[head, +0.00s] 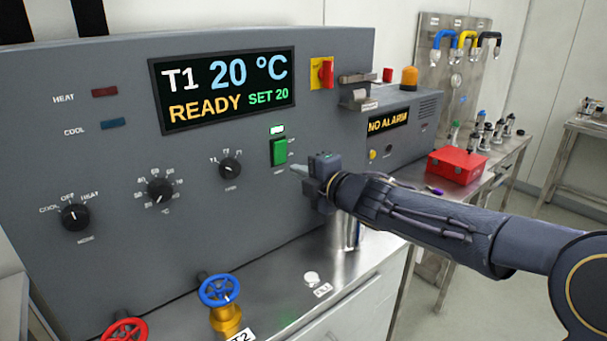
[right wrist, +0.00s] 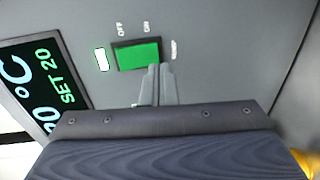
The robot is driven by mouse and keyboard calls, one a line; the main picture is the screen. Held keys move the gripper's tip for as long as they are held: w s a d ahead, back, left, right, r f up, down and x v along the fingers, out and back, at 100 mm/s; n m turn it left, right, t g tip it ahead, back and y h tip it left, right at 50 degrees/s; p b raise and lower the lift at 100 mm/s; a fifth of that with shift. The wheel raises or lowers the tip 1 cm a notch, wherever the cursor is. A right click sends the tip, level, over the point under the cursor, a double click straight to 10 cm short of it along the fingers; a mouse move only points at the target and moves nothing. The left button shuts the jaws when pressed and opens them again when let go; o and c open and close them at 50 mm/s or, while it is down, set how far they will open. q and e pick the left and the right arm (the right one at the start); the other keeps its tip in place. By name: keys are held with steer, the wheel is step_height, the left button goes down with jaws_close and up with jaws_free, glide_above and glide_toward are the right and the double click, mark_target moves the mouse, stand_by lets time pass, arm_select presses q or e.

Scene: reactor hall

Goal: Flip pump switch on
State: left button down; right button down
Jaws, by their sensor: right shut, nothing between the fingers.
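The pump switch (head: 279,151) is a green rocker in a dark frame on the grey control panel, below the display. In the right wrist view the green rocker (right wrist: 136,54) lies beside OFF and ON labels, and the lamp (right wrist: 101,60) is bright. My right gripper (head: 297,170) is shut and empty, just right of and below the switch. In the wrist view its fingertips (right wrist: 161,72) overlap the ON-side end of the switch; I cannot tell whether they touch it. My left gripper is not in view.
The display (head: 225,88) reads T1 20 °C, READY, SET 20. Black knobs (head: 230,167) sit left of the switch. Blue (head: 219,290) and red (head: 126,330) valve wheels stand below. A red box (head: 457,166) is on the bench beyond my right arm.

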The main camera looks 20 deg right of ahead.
steer(key=s+d+f, duration=0.1)
steer(key=s+d, duration=0.2)
steer(key=s, duration=0.6)
steer(key=shift+s+d+f, duration=0.15)
steer(key=shift+d+f, duration=0.05)
steer(key=shift+d, duration=0.1)
steer(key=s+d+f+m+g+h, duration=0.2)
steer(key=s+d+f+m+h, duration=0.15)
steer(key=s+m, duration=0.35)
steer(key=s+d+f+m+g+h, duration=0.25)
steer(key=s+d+f+m, duration=0.2)
steer(key=m, duration=0.55)
steer(key=s+a+f+m+g+y, duration=0.1)
steer(key=s+a+f+m+g, duration=0.1)
steer(key=s, duration=0.5)
steer(key=s+a+f+m+g+y, duration=0.2)
steer(key=s+a+f+m+g, duration=0.1)
steer(key=s+a+f+m, duration=0.2)
steer(key=s+a+f, duration=0.2)
steer(key=s, duration=0.1)
steer(key=shift+s+a+f+y, duration=0.2)
steer(key=shift+a+y, duration=0.1)
